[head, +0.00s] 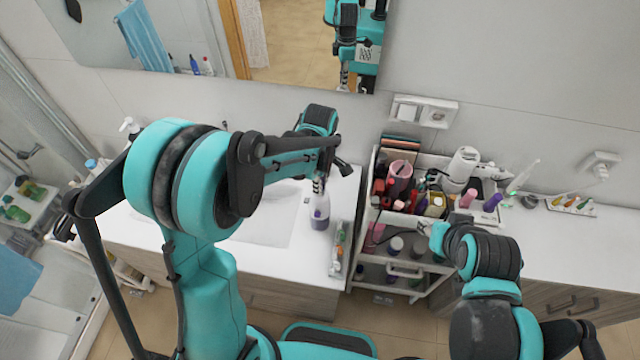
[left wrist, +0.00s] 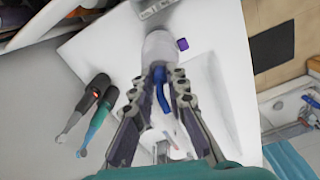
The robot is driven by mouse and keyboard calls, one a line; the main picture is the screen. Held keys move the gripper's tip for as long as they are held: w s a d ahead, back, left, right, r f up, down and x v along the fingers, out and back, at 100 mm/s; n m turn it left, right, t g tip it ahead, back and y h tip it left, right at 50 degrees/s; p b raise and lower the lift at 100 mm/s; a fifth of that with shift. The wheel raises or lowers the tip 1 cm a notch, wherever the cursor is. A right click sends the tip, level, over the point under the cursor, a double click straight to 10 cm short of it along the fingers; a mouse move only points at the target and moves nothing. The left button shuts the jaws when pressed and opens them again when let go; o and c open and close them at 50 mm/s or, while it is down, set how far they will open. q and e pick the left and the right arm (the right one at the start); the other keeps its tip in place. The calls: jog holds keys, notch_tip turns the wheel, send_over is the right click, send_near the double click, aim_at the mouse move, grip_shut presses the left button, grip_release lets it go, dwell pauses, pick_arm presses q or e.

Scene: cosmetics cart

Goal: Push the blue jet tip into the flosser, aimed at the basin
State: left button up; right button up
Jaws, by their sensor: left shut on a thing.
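The flosser (head: 320,217) is a pale upright body with a purple part, standing on the white counter to the right of the basin (head: 268,222). In the left wrist view the flosser (left wrist: 158,46) is beyond the fingertips, with a purple part on its side. My left gripper (left wrist: 161,84) is shut on the blue jet tip (left wrist: 163,97), directly over the flosser's top. The tip's far end meets the flosser's top in the picture; whether it is seated inside is hidden. In the head view my left gripper (head: 318,183) points down. My right gripper (head: 428,229) is by the cart, its fingers unclear.
A cart (head: 405,268) crowded with cosmetics stands right of the counter. A mirror is on the back wall.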

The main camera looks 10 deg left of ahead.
pick_arm(q)
jog(key=o, duration=0.8)
notch_tip(320, 180, up, 12)
dwell(0.8)
jog(key=shift+s+a+f+b, duration=0.15)
jog(key=shift+s+f+b, duration=0.05)
jog(key=shift+f+b, duration=0.15)
jog(key=s+a+f+m+t+b, duration=0.2)
jog(key=s+f+m+b, duration=0.2)
jog(key=f+m+b, duration=0.1)
jog(key=s+a+f+m+t+b, duration=0.2)
jog(key=s+f+m+b, duration=0.3)
jog(key=f+b, duration=0.3)
jog(key=s+a+f+m+t+b, duration=0.3)
jog(key=s+f+m+b, duration=0.2)
jog(key=f+b, duration=0.2)
jog(key=shift+s+a+f+b, duration=0.15)
jog(key=shift+a+f+b, duration=0.05)
jog(key=shift+b, duration=0.5)
